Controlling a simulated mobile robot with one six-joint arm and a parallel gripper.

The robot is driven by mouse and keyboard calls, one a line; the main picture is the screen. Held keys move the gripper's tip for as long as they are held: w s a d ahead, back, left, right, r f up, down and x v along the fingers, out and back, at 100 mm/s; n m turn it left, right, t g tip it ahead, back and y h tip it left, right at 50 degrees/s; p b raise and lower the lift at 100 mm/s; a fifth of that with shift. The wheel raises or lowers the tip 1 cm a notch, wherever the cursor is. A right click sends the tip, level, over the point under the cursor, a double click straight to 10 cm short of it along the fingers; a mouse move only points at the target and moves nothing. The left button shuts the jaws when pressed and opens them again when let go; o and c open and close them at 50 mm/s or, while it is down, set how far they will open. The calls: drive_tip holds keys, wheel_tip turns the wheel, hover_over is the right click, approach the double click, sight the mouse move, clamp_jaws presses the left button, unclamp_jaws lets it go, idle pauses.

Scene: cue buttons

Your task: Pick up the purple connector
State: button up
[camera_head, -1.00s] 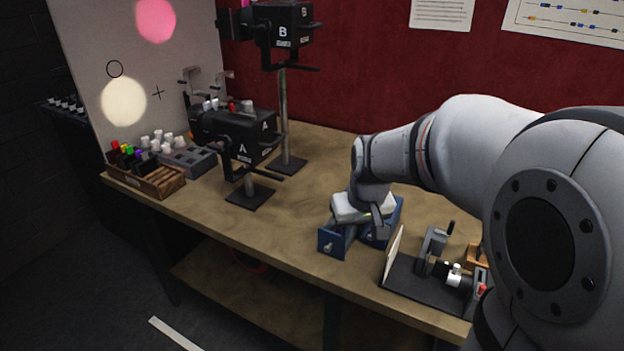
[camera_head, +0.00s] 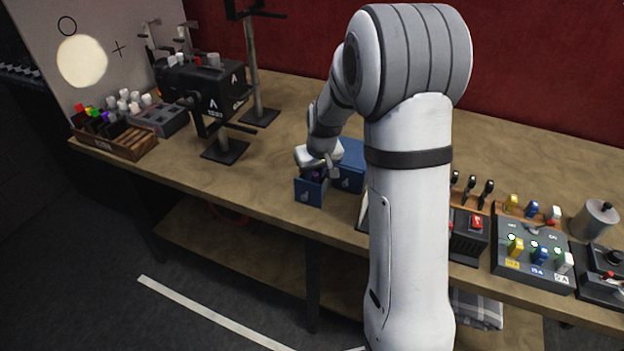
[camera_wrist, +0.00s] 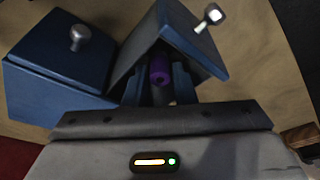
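The purple connector (camera_wrist: 160,70) is in the opened drawer of a small blue drawer box, seen in the wrist view. Its purple also shows faintly in the head view (camera_head: 317,175), mostly hidden by my gripper. My gripper (camera_wrist: 160,84) reaches down into the drawer, with one finger on each side of the connector. The fingers stand apart and look open, with narrow gaps beside the connector. The pulled-out drawer front (camera_head: 309,193) has a metal knob, and the blue box body (camera_head: 350,165) is beside it.
The drawer walls stand close around my fingers. A closed blue drawer front (camera_wrist: 60,65) is beside the open one. On the bench are a wooden rack (camera_head: 128,143), the projector marked A (camera_head: 205,88), and a switch panel (camera_head: 530,255) at right. Bench between projector and drawers is clear.

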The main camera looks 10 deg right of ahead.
sight(315, 173)
drive_tip(key=shift+w+f, duration=0.1)
drive_tip(key=shift+f, duration=0.3)
clamp_jaws()
drive_tip(key=shift+r, duration=0.15)
wheel_tip(315, 173, up, 10)
drive_tip(key=shift+f+b, duration=0.1)
drive_tip(key=shift+b, duration=0.4)
